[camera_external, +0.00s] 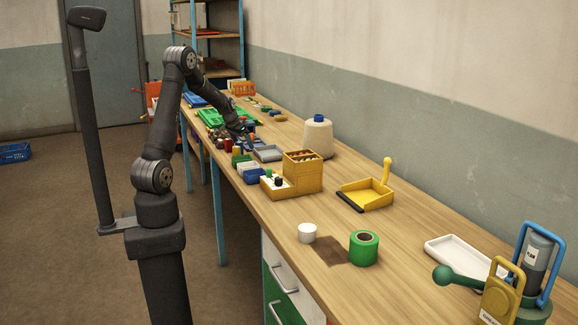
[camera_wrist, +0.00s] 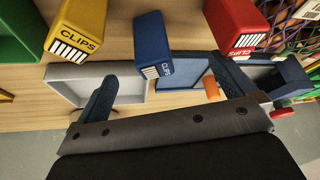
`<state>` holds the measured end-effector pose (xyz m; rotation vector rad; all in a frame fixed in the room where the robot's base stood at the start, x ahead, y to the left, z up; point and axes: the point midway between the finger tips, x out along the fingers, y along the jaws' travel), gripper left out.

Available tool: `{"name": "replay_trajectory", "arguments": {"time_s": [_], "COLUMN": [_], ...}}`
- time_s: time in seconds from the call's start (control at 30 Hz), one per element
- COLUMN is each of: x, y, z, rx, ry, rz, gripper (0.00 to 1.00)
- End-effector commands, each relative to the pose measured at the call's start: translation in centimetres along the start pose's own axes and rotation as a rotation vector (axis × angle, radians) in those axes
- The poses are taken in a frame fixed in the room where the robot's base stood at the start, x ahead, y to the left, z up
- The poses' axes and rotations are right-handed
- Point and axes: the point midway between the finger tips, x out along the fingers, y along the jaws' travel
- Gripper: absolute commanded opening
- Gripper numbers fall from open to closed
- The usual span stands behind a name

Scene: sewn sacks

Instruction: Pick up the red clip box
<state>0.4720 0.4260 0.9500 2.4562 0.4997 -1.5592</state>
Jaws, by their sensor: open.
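The red clip box (camera_wrist: 236,28) stands at the upper right of the wrist view, with a white striped label marked CLIPS on its near end. A blue clip box (camera_wrist: 152,45) and a yellow clip box (camera_wrist: 84,26) stand to its left. My gripper (camera_wrist: 163,70) is open, with its dark blue fingers spread apart. The red box lies beyond the right finger, apart from it as far as I can see. In the external view my gripper (camera_external: 246,139) is low over the bench; I cannot pick out the red box surely there.
A grey tray (camera_wrist: 65,77) and a blue tray (camera_wrist: 185,94) lie below the boxes in the wrist view. The bench front is clearer, around a green tape roll (camera_external: 363,249).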

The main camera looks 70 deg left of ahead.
Motion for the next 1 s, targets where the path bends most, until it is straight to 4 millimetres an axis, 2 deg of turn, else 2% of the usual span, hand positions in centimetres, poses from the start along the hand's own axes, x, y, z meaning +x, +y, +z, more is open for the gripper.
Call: {"name": "replay_trajectory", "arguments": {"time_s": [0.3,0.5,0.53,0.83,0.93,1.0], "x": [0.0,0.0,0.0,-0.3,-2.1,-4.4], "y": [0.0,0.0,0.0,0.0,-0.1,-0.2], "z": [0.0,0.0,0.0,-0.2,-1.1,-2.2], "rx": [0.000,0.000,0.000,0.000,0.002,0.002], "ry": [0.000,0.000,0.000,0.002,0.006,0.008], "rz": [0.000,0.000,0.000,-0.001,-0.003,-0.003], "gripper": [0.98,0.59,0.55,0.55,0.55,0.55]}}
